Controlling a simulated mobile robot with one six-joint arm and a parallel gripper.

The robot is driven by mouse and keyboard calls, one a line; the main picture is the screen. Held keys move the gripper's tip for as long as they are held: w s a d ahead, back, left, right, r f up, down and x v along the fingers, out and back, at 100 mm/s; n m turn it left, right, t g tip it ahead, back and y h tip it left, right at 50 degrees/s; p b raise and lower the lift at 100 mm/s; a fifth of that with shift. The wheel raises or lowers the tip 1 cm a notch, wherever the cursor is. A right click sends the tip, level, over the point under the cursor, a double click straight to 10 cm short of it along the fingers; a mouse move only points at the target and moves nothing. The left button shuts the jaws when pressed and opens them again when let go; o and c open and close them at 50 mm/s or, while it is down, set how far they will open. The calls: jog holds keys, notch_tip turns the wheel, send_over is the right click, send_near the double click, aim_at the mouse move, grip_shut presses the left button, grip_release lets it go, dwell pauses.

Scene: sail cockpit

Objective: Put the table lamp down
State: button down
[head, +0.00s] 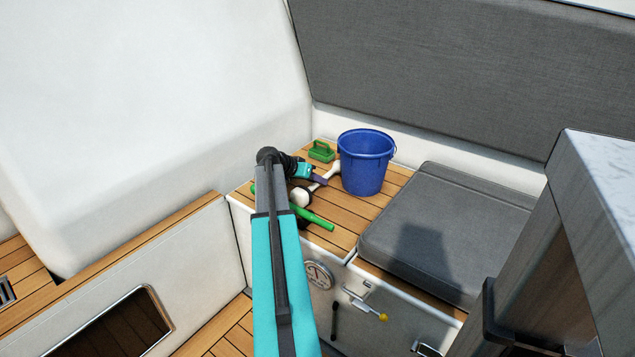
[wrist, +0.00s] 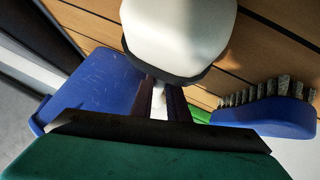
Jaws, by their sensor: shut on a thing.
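The white table lamp (head: 334,168) is in my gripper (head: 319,180), over the slatted wooden bench top in the head view. Its rounded white end (head: 300,197) shows to the left of the jaws. In the wrist view a large white rounded part of the lamp (wrist: 180,35) with a dark rim fills the top middle. The dark jaws of my gripper (wrist: 158,98) are closed around its thin stem. My arm hides some of the bench around it. I cannot tell whether the lamp touches the wood.
A blue bucket (head: 366,164) stands right of the lamp. A green handled thing (head: 320,151) lies behind, a long green handle (head: 312,218) in front. A blue brush (wrist: 265,115) lies close right in the wrist view. A grey cushion (head: 440,235) covers the bench further right.

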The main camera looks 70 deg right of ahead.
jog(key=shift+f, duration=0.15)
jog(key=c, duration=1.7)
grip_release()
jog(key=shift+r, duration=0.25)
jog(key=p+v, duration=0.1)
jog(key=v, duration=1.1)
jog(key=shift+f+p, duration=0.1)
jog(key=shift+p, duration=0.2)
